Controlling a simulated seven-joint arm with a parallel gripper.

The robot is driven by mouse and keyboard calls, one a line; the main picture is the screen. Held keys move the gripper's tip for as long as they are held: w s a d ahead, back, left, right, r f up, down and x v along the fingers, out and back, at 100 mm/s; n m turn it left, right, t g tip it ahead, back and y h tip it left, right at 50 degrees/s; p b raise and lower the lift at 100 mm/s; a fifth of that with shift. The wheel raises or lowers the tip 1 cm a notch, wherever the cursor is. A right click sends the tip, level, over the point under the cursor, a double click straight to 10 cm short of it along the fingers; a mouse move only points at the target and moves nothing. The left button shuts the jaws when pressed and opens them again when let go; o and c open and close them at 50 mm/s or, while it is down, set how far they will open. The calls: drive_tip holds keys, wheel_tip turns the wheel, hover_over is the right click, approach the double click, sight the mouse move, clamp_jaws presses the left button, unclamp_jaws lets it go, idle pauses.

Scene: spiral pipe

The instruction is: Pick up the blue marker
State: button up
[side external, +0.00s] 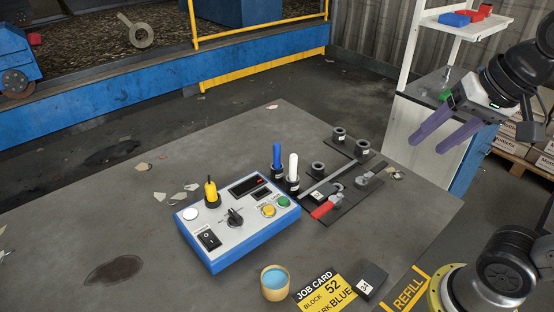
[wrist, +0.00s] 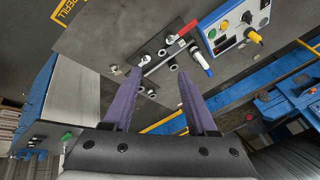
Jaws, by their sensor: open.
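The blue marker (side external: 277,155) stands upright in a black holder (side external: 278,172) behind the control box on the table. In the wrist view a small blue tip (wrist: 209,72) beside a white shape appears to be this marker, though it is too small to be sure. A white marker (side external: 293,167) stands in its own black holder close to the right of the blue one. My gripper (side external: 428,138) is open and empty, high above the table's right side, well apart from the markers. Its two purple fingers (wrist: 158,78) are spread in the wrist view.
A blue control box (side external: 215,260) with a yellow knob stands left of the markers. A dark fixture (side external: 340,212) with a red-handled clamp (side external: 325,208) and black cylinders lies right. A cup (side external: 274,283), job card (side external: 322,291) and black block (side external: 370,280) are at the front.

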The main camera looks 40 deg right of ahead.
drive_tip(key=w+r+m+g, duration=0.1)
drive_tip(key=w+r+m, duration=0.55)
drive_tip(key=w, duration=0.35)
drive_tip(key=m+g, duration=0.4)
drive_tip(key=m, duration=0.2)
hover_over(277, 156)
drive_tip(key=f, duration=2)
drive_tip(key=shift+w+d, duration=0.35)
drive_tip(key=shift+f, duration=3.15)
clamp_jaws()
